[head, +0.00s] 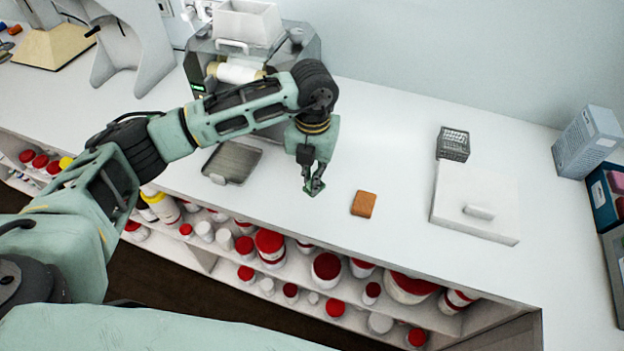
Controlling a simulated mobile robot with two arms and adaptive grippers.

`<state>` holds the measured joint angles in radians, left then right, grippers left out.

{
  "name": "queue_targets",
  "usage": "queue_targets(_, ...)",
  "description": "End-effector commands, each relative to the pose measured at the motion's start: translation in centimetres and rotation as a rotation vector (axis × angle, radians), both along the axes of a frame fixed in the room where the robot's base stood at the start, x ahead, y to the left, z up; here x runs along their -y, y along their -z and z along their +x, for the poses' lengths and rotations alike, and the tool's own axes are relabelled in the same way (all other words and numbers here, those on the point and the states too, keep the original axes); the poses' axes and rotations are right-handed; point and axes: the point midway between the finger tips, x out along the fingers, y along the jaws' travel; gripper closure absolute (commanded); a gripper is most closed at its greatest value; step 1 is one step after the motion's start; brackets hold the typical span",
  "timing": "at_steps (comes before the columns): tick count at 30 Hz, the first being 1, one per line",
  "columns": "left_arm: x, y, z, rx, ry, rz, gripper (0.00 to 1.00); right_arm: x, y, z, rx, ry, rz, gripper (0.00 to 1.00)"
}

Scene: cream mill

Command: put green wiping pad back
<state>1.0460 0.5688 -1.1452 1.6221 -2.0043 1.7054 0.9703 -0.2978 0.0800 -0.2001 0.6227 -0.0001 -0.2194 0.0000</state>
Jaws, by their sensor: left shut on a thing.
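My left gripper (314,187) hangs over the white counter near its front edge, pointing down. Its fingers are shut on a small dark green thing, which seems to be the green wiping pad (316,188); the fingers hide most of it. I cannot tell whether the pad touches the counter. An orange-brown pad (363,204) lies flat on the counter to the right of the gripper, apart from it. My right gripper is not in view.
A white slab with a handle (455,215) and a small wire-like rack (453,143) are to the right. A grey tray (232,161) lies left, before a machine (310,45). Grey and blue boxes (587,140) stand far right. Red-lidded jars (327,267) fill shelves below.

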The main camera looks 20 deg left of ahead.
Motion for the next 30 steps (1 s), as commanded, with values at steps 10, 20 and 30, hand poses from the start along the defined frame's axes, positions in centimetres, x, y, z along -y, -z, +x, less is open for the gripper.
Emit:
queue_targets(10,-0.2,3.8,0.0,-0.002,-0.001,-0.001,1.00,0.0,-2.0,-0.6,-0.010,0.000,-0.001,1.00)
queue_targets(20,-0.2,4.4,0.1,0.000,-0.001,-0.001,1.00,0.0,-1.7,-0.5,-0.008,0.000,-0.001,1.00)
queue_targets(30,-0.3,4.5,0.1,0.000,-0.001,-0.001,0.73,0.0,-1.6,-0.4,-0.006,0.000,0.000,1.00)
